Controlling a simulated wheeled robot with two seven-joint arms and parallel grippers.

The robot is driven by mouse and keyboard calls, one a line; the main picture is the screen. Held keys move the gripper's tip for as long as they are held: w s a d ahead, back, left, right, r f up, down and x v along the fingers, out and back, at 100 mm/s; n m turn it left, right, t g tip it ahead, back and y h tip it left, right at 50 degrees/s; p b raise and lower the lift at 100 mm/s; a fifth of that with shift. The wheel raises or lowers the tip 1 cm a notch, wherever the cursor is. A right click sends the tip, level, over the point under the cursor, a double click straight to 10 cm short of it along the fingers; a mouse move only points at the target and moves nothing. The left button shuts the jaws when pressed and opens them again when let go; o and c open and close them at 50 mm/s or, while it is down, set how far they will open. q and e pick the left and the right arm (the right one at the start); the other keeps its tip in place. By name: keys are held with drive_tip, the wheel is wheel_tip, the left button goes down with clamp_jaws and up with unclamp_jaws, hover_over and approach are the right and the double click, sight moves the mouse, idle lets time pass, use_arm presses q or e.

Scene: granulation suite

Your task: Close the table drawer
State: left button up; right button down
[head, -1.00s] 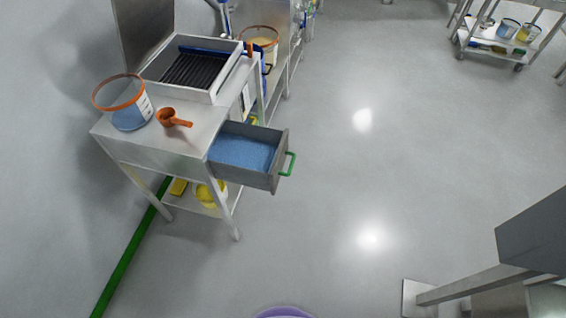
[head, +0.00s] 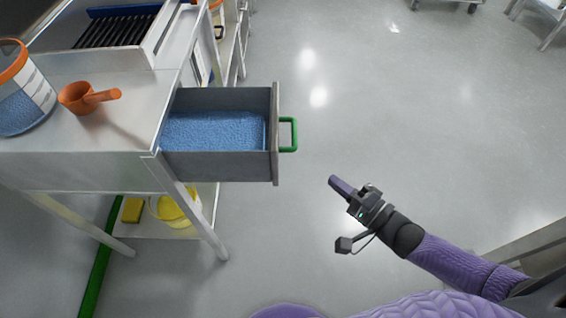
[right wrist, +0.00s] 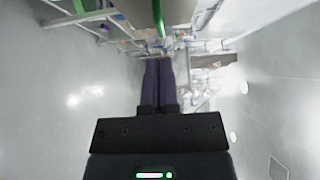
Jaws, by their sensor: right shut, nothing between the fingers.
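The table drawer (head: 215,167) is pulled out from the right side of the steel table (head: 110,135). It is a grey box holding blue granules, with a green handle (head: 292,134) on its front panel. In the right wrist view the green handle (right wrist: 158,14) shows at the top, ahead of the fingers. My right gripper (head: 338,184) is shut and empty, to the right of and a little below the handle, apart from it. Its fingers (right wrist: 158,82) are together in the right wrist view. My left gripper is not in view.
On the table are an orange scoop (head: 84,97), a clear tub with an orange rim (head: 22,98) and a white tray with black bars (head: 120,28). A yellow container (head: 174,207) sits on the shelf below. The floor (head: 400,110) right of the drawer is clear.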

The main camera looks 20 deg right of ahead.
use_arm(q)
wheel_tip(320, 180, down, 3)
drive_tip(key=b, duration=0.2)
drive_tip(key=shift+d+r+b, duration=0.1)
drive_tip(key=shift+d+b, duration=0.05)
drive_tip(key=shift+b, duration=0.15)
use_arm(e)
drive_tip(key=w+a, duration=0.7)
drive_tip(key=w, duration=0.1)
drive_tip(key=shift+a, duration=0.3)
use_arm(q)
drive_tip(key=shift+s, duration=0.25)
use_arm(e)
drive_tip(key=shift+w+a, duration=0.1)
